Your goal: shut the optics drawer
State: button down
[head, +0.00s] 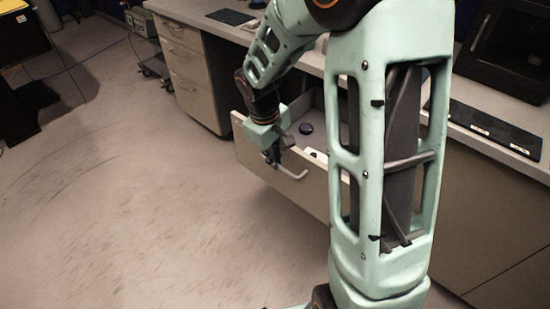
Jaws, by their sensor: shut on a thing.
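The optics drawer (312,188) stands pulled out of the bench in the head view, with its pale front facing the open floor. Inside it I see a dark round item (306,128) and a small white item near the front; my arm hides much of the inside and the drawer's right part. The fingertips are small and partly hidden.
A closed bank of drawers (187,75) stands to the left under the bench top. A wheeled cart (152,62) is behind it. The floor (130,210) in front of the drawer is clear. Dark equipment (510,50) sits on the bench at right.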

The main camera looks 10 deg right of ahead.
jog(key=shift+d, duration=0.1)
jog(key=w+d+p, duration=0.4)
jog(key=w+d, duration=0.7)
jog(key=d, duration=0.5)
jog(key=shift+w+d+p, duration=0.15)
jog(key=shift+w+p, duration=0.2)
jog(key=shift+w, duration=0.05)
jog(key=c, duration=2.6)
grip_release()
jog(key=shift+w+d, duration=0.2)
jog(key=shift+d, duration=0.05)
jog(key=shift+o, duration=1.1)
jog(key=shift+f, duration=0.1)
jog(key=o, duration=0.3)
jog(key=shift+s+a, duration=0.1)
jog(key=shift+a, duration=0.1)
jog(key=shift+o, duration=0.2)
jog(key=shift+r, duration=0.2)
notch_tip(320, 180, up, 12)
jog(key=s+a, duration=0.1)
jog(key=shift+s+a+f, duration=0.15)
jog(key=shift+a+f, duration=0.05)
jog(key=shift+a, duration=0.15)
